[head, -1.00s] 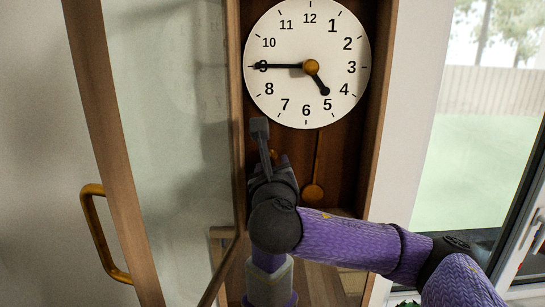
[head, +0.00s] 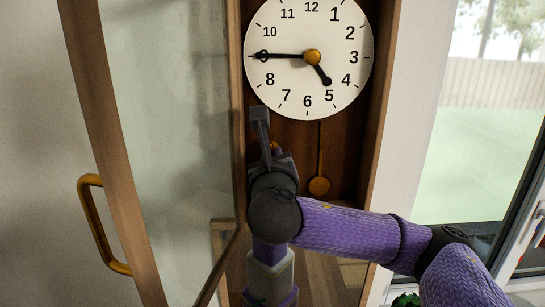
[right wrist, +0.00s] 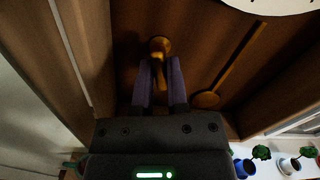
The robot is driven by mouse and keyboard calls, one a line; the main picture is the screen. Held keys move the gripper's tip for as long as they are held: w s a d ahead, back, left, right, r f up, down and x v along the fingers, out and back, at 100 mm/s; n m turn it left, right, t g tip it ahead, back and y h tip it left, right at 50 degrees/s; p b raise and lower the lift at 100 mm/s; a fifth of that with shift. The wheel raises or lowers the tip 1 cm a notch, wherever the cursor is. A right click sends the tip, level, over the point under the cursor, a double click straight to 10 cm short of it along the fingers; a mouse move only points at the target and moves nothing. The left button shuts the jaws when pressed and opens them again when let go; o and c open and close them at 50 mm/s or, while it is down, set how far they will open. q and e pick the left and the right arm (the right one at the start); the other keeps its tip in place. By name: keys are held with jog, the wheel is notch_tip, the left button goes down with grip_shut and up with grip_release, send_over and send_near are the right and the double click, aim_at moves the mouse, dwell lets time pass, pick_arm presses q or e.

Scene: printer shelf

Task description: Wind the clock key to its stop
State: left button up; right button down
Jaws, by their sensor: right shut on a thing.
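The brass clock key (right wrist: 160,50) sticks out of the wooden back of the clock case, below the dial. My right gripper (right wrist: 160,72) is shut on the key, with one purple finger on each side of it. In the head view only a small bit of the key (head: 274,146) shows above my right gripper (head: 277,154). The white clock dial (head: 308,85) shows the long hand at 9 and the short hand near 5. My left gripper is not in view.
The pendulum (head: 319,186) hangs right of my gripper. The glass door (head: 168,130) with a brass handle (head: 100,225) stands open at the left. The case's side walls (head: 377,110) are close around the gripper. Potted plants (right wrist: 261,153) stand at the lower right.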

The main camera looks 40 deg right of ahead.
jog(key=shift+n+b, duration=1.2)
jog(key=shift+n, duration=15.1)
jog(key=c, duration=0.6)
grip_release()
jog(key=shift+d, duration=0.1)
jog(key=shift+c, duration=0.2)
